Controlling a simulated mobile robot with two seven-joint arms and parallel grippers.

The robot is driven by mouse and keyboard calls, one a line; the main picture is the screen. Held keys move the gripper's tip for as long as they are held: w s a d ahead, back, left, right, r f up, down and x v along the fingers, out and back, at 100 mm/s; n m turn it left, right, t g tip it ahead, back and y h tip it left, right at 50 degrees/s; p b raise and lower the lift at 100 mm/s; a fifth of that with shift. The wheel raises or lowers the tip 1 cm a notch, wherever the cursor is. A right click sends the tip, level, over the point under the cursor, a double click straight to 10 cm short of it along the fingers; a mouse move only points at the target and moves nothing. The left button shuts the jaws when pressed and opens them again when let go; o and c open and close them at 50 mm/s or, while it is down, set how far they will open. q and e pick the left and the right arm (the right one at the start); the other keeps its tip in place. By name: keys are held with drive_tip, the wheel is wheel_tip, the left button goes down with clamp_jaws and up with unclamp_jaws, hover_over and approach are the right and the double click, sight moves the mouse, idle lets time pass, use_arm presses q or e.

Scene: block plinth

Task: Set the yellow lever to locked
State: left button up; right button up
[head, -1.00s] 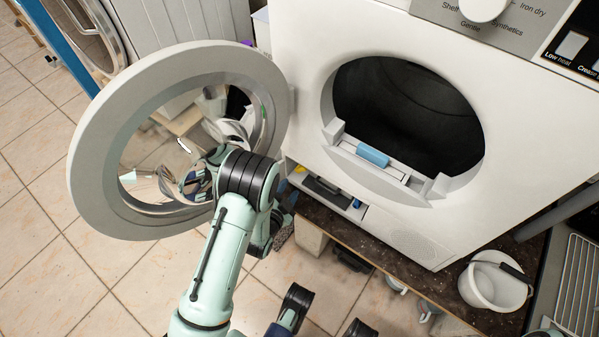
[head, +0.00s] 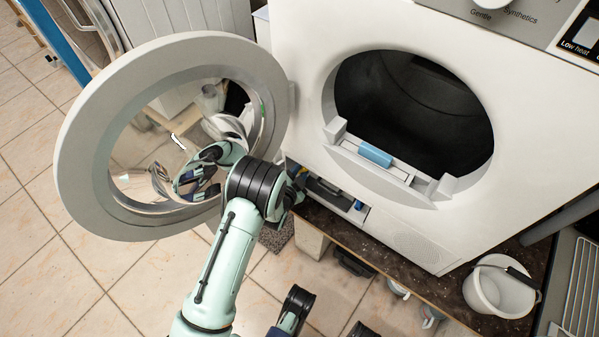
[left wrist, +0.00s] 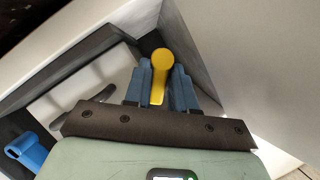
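A yellow lever (left wrist: 160,65) with a round knob stands in a recess low on the white dryer (head: 300,110), seen in the left wrist view. My left gripper (left wrist: 161,82) has its two blue fingers on either side of the lever's shaft, close to it. I cannot tell whether they press on it. In the head view my left gripper (head: 296,188) is at the left end of the recess under the drum opening, partly behind my wrist, and the lever is hidden there. My right gripper is not in view.
The dryer's round door (head: 85,150) hangs open at the left, close beside my left arm. A blue handle (left wrist: 28,150) sits across the recess. A light blue piece (head: 375,155) lies on the drum sill. A white bucket (head: 497,290) stands on the dark counter at right.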

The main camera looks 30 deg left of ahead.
use_arm(q)
clamp_jaws()
drive_tip(key=shift+d+f, duration=0.1)
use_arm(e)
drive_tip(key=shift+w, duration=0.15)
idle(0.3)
use_arm(q)
drive_tip(key=m, duration=0.1)
drive_tip(key=m+y, duration=0.1)
drive_tip(key=m, duration=0.1)
drive_tip(key=shift+d+f+t, duration=0.25)
drive_tip(key=shift+f+t, duration=0.1)
drive_tip(key=shift+t, duration=0.05)
drive_tip(key=shift+f+m+t+y, duration=0.25)
drive_tip(key=shift+m+y, duration=0.35)
drive_tip(key=shift+m, duration=0.4)
drive_tip(key=shift+d+f+m+t+y, duration=0.1)
drive_tip(key=shift+f+m+t+y, duration=0.15)
drive_tip(key=shift+m+t, duration=0.6)
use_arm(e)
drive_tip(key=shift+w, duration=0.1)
use_arm(q)
drive_tip(key=shift+m, duration=0.35)
drive_tip(key=shift+o, duration=2.4)
unclamp_jaws()
drive_tip(key=shift+r, duration=0.1)
